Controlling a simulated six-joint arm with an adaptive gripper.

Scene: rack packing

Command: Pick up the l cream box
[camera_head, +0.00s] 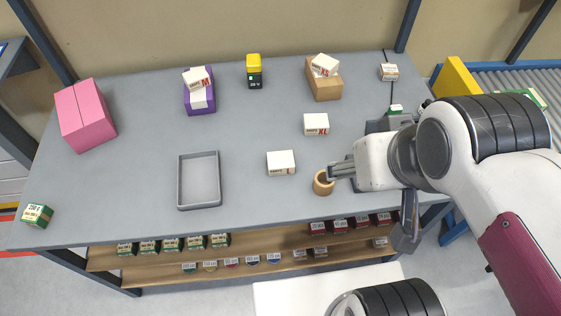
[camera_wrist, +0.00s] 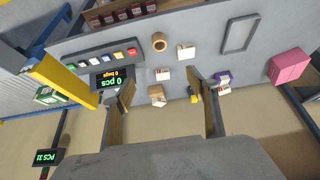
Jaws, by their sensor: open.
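The cream box marked L (camera_head: 281,162) stands on the grey table, right of the grey tray (camera_head: 179,182). What appears to be the same box shows in the wrist view (camera_wrist: 186,51), beyond the right fingertip. My gripper (camera_head: 335,172) is to the right of the box, apart from it, with open, empty fingers. In the wrist view the two fingers of my gripper (camera_wrist: 162,86) are spread wide.
A round wooden ring (camera_head: 323,183) is by my gripper. A cream XL box (camera_head: 316,124) stands behind. Cream boxes marked M (camera_head: 196,79) and XS (camera_head: 325,65) rest on purple and brown boxes. A pink box (camera_head: 86,115) is at left. Table between tray and pink box is clear.

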